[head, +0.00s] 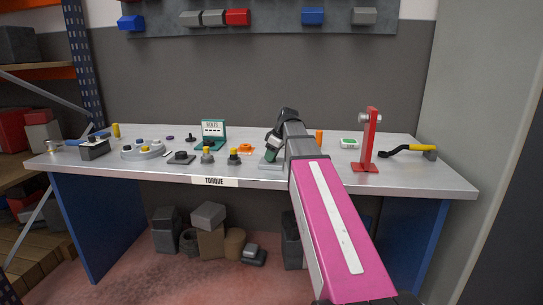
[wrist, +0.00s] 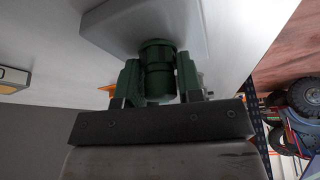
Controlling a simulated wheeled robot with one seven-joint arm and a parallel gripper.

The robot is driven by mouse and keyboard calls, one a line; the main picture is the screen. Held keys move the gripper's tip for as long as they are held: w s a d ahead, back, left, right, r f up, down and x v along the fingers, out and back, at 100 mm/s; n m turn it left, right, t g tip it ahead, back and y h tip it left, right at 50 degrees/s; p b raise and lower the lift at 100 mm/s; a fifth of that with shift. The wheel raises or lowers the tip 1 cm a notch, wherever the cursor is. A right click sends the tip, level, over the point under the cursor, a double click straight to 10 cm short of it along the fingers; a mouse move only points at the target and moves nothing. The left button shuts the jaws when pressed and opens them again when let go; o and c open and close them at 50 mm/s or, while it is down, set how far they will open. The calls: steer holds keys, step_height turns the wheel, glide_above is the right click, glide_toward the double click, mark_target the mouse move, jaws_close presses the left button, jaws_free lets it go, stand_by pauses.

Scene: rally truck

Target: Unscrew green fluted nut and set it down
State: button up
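The green fluted nut (wrist: 158,70) is a dark green stepped cylinder on a light grey base (wrist: 120,22). In the wrist view it stands between the two fingers of my gripper (wrist: 160,82), one on each side. The fingers lie very close to the nut's sides; I cannot tell whether they press on it. In the head view my gripper (head: 271,146) is low over the bench, right at the grey base (head: 271,165), and mostly hides the nut.
Bench room near the front right is clear.

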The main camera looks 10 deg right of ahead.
steer(key=shift+n+g, duration=0.3)
steer(key=shift+n, duration=0.5)
steer(key=shift+w, duration=0.1)
steer(key=shift+n+g, duration=0.3)
steer(key=shift+n, duration=0.6)
steer(key=shift+c, duration=0.3)
steer(key=shift+n+g, duration=0.3)
steer(key=shift+n, duration=0.6)
steer(key=shift+w+n+g, duration=0.1)
steer(key=shift+n+g, duration=0.2)
steer(key=shift+n, duration=0.5)
